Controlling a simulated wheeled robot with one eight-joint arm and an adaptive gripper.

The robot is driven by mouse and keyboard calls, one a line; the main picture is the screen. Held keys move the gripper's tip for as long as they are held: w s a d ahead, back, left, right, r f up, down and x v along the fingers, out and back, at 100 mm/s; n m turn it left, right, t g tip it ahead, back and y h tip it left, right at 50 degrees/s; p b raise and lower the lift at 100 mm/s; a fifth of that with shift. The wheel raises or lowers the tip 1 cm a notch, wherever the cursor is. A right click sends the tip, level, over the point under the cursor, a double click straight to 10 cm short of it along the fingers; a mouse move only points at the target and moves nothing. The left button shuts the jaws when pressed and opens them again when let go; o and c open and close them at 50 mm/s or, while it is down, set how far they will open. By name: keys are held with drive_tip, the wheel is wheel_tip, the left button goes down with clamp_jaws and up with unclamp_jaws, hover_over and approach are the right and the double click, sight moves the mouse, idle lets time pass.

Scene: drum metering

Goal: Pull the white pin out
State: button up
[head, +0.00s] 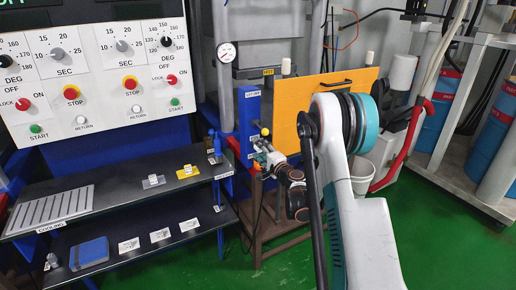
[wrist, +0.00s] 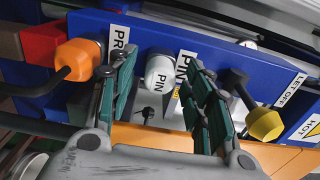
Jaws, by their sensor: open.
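The white pin (wrist: 160,72) has a rounded white head and sticks out of a blue panel (wrist: 220,60) in the wrist view. A label reading PIN (wrist: 187,75) is just right of it. My gripper (wrist: 158,66) is open, with one green-padded finger on each side of the pin head. I cannot tell whether either finger touches it. In the head view my gripper (head: 262,153) is at the front of the blue panel, and I cannot make out the pin there.
An orange knob (wrist: 78,60) is left of my fingers, and a yellow knob (wrist: 265,124) on a dark stem is to the right, by the LET OFF label. An orange board (head: 330,98) is right of the blue panel. Black shelves (head: 110,200) are on the left.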

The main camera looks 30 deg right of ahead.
clamp_jaws()
drive_tip(key=shift+s, duration=0.15)
drive_tip(key=shift+s+d, duration=0.1)
drive_tip(key=shift+s, duration=2.75)
drive_tip(key=shift+s, duration=0.1)
drive_tip(key=s, duration=0.3)
drive_tip(key=shift+s, duration=0.4)
drive_tip(key=shift+d, duration=0.1)
